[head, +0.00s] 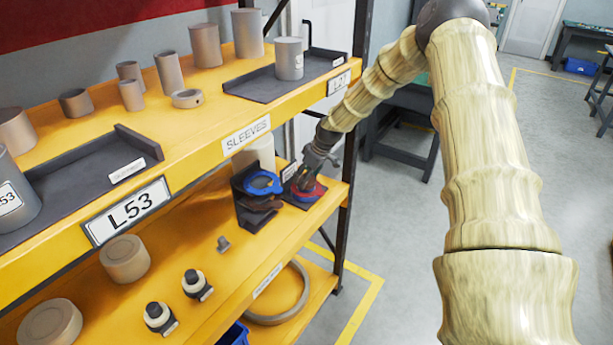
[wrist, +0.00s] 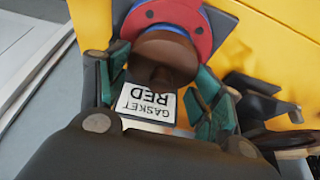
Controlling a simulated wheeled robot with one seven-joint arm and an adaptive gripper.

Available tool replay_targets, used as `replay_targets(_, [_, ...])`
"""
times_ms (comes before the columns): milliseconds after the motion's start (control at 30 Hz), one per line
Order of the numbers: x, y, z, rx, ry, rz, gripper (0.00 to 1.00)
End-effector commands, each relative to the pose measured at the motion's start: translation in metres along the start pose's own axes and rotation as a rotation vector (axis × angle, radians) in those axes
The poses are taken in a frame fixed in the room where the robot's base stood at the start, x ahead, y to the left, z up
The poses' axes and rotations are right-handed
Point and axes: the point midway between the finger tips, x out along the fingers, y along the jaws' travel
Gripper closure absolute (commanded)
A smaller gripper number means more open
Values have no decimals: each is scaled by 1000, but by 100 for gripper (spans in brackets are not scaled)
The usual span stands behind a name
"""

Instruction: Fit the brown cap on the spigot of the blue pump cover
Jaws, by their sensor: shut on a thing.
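My gripper (head: 309,178) is at the right end of the middle shelf, over a small dark tray with a red part (head: 313,193) on it. In the wrist view my gripper (wrist: 158,88) is shut on the brown cap (wrist: 165,50), which sits between the green-sided fingers. The red part (wrist: 196,22) is just beyond the cap, with a thin blue edge (wrist: 160,28) between them. I cannot tell whether cap and blue edge touch. The spigot is not visible. A blue ring-shaped part (head: 263,183) lies on the dark stand to the left.
A white label (wrist: 148,103) reading "GASKET RED" shows between the fingers. The dark stand (head: 242,207) also holds brown parts (head: 262,204). The upper yellow shelf (head: 225,85) overhangs on the left. A dark upright post (head: 350,150) stands close right of my gripper.

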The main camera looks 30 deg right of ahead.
Motion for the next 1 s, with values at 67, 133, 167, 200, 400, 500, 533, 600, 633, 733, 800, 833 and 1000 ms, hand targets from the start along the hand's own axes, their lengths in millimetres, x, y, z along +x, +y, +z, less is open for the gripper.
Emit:
replay_targets(67, [1,0,0,0,0,0,54])
replay_targets(133, [2,0,1,0,0,0,54])
replay_targets(167, [2,0,1,0,0,0,54])
replay_targets(200, [2,0,1,0,0,0,54])
replay_targets(400, [5,0,2,0,0,0,54])
replay_targets(500, [6,0,2,0,0,0,54])
replay_targets(533, [7,0,3,0,0,0,54])
replay_targets(600, [7,0,3,0,0,0,54])
replay_targets(633, [8,0,3,0,0,0,54])
replay_targets(733, [9,0,4,0,0,0,54])
replay_targets(800, [10,0,4,0,0,0,54])
replay_targets(833, [10,0,4,0,0,0,54])
replay_targets(1000, [11,0,4,0,0,0,54])
